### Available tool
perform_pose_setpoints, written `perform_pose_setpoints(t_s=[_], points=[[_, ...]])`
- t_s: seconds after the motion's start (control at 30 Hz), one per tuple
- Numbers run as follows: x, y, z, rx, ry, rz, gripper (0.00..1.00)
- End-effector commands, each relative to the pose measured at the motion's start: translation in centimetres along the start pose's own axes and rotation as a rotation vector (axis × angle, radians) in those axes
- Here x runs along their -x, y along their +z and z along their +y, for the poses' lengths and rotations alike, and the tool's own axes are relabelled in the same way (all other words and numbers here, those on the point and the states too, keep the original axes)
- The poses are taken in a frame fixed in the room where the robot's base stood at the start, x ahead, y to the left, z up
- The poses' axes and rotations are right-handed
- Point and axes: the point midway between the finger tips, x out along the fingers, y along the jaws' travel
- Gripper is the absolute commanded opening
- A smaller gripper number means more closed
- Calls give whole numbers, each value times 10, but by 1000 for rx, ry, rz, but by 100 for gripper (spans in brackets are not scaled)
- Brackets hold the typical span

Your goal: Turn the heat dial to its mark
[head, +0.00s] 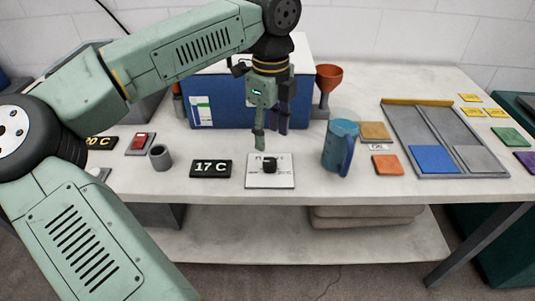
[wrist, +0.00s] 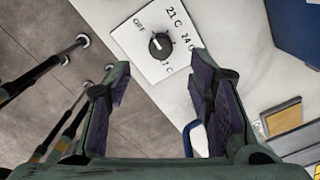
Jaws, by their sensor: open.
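The heat dial is a black knob (head: 269,166) on a white plate (head: 257,183) lying on the table. In the wrist view the knob (wrist: 160,45) has a white line on its upper-left side, roughly toward the OFF label. The plate (wrist: 146,72) also reads 21 C, 24 C and a partly hidden label ending in 7 C. A black sign (head: 211,169) left of the plate reads 17 C. My gripper (head: 270,130) is open and empty, pointing down above and behind the knob, apart from it. In the wrist view its fingers (wrist: 162,82) stand wide apart below the knob.
A blue mug (head: 338,147) stands right of the plate, a grey cup (head: 160,157) to the left. A blue box (head: 222,112) and an orange funnel (head: 328,78) stand behind. A grey tray (head: 407,128) lies at right. The table edge is close in front of the plate.

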Motion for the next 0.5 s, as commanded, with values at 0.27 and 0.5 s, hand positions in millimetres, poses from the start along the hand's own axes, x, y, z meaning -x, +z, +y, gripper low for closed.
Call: perform_pose_setpoints(t_s=[0.27, 0.5], points=[[-53, -1, 0, -4, 0, 5, 48], [-79, -1, -1, -5, -3, 4, 48]])
